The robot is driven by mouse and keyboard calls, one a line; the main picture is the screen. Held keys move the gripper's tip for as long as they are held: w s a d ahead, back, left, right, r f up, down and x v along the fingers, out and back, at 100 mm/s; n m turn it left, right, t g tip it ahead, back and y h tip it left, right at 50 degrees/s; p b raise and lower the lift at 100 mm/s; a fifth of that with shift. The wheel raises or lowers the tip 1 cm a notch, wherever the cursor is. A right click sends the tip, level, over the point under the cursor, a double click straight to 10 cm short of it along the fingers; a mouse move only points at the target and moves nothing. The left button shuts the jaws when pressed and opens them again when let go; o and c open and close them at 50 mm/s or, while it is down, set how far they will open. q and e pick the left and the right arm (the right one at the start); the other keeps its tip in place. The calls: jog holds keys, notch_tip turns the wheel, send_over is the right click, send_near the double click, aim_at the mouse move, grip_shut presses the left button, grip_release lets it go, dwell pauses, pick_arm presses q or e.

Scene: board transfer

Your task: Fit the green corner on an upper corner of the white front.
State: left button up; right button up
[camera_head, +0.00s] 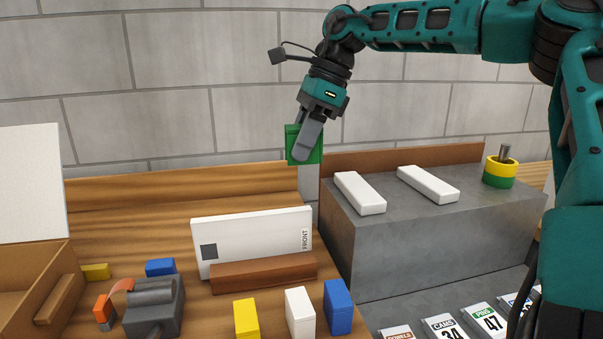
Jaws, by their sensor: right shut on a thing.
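The white front (262,236) is a panel marked "FRONT" with a dark square near its lower left. It stands upright, leaning slightly, behind a brown wooden bar (263,272) on the wooden bench. The green corner (316,157) is a small green block held high, above and apart from the upper right corner of the white front. My right gripper (305,155) points down and is shut on the green corner; its near finger hides part of it. My left gripper is not in view.
A grey block (440,235) at right bears two white bars (360,193) (428,186) and a yellow-green cylinder (500,170). Yellow (246,318), white (300,312) and blue (338,306) blocks stand in front. A grey tool (155,304) and open wooden box (30,285) are at left.

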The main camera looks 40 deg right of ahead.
aim_at(297, 126)
notch_tip(297, 126, up, 4)
jog(key=shift+r+p, duration=0.2)
jog(key=shift+p, duration=0.1)
jog(key=shift+f, duration=0.15)
pick_arm(q)
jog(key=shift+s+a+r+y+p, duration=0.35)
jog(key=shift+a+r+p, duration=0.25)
jog(key=shift+p, duration=0.3)
pick_arm(e)
notch_tip(297, 126, down, 6)
jog(key=shift+w+a+f, duration=0.2)
jog(key=shift+a+f, duration=0.05)
jog(key=shift+a, duration=0.1)
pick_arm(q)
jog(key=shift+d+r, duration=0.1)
pick_arm(e)
jog(key=shift+f+b, duration=0.5)
jog(key=shift+f, duration=0.25)
notch_tip(297, 126, down, 2)
jog(key=shift+f+b, duration=0.2)
jog(key=shift+b, duration=0.65)
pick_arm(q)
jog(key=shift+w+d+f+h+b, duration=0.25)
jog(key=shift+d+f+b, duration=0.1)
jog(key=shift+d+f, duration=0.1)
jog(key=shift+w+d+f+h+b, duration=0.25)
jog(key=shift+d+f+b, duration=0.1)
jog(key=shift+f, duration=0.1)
pick_arm(e)
jog(key=shift+f, duration=0.95)
